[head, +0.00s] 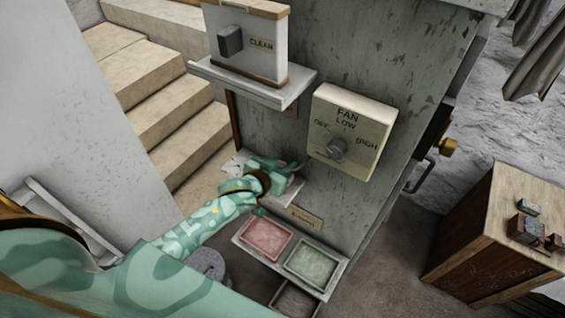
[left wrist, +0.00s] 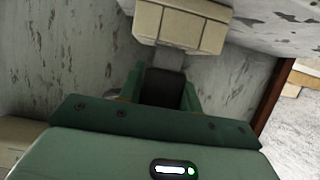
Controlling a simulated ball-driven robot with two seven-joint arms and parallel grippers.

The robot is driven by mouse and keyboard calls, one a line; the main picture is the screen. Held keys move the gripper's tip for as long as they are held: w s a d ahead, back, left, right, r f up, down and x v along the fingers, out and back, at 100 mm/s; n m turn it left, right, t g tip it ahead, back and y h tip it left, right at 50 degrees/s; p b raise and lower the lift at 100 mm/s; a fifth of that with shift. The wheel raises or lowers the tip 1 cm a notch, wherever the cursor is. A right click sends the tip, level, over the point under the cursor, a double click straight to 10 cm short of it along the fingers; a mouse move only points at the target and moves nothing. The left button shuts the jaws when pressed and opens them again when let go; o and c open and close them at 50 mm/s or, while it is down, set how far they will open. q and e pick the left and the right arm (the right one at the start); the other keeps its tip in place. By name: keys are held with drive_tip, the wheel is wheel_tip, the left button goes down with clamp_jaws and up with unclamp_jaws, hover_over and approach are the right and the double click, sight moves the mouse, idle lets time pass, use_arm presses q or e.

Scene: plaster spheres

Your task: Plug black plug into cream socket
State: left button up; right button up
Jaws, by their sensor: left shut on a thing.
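My left gripper (head: 290,172) reaches in from the left, close to the cabinet front, below and left of the fan box. The left wrist view shows it (left wrist: 163,95) shut on the black plug (left wrist: 163,87), a dark block between its green fingers. The cream socket (left wrist: 180,22) is a pale block at the top of that view, straight ahead of the plug. A short grey piece (left wrist: 170,58) shows between plug and socket; I cannot tell whether it enters the socket. In the head view I cannot make out plug or socket clearly. My right gripper is not in view.
The cream fan box (head: 352,132) with its knob is on the worn green cabinet (head: 400,70). A shelf (head: 250,83) juts out above my gripper. Red (head: 267,237) and green (head: 311,262) trays lie below. Steps (head: 150,90) rise left; a wooden crate (head: 485,245) stands right.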

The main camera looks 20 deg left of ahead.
use_arm(q)
drive_tip(key=shift+f+b, duration=0.45)
drive_tip(key=shift+f, duration=0.45)
drive_tip(key=o, duration=1.1)
drive_tip(key=shift+r, duration=0.1)
drive_tip(key=shift+c, duration=0.2)
wheel_tip(320, 180, up, 2)
drive_tip(key=shift+p, duration=1.25)
drive_tip(key=shift+r, duration=1)
drive_tip(key=shift+s, duration=0.1)
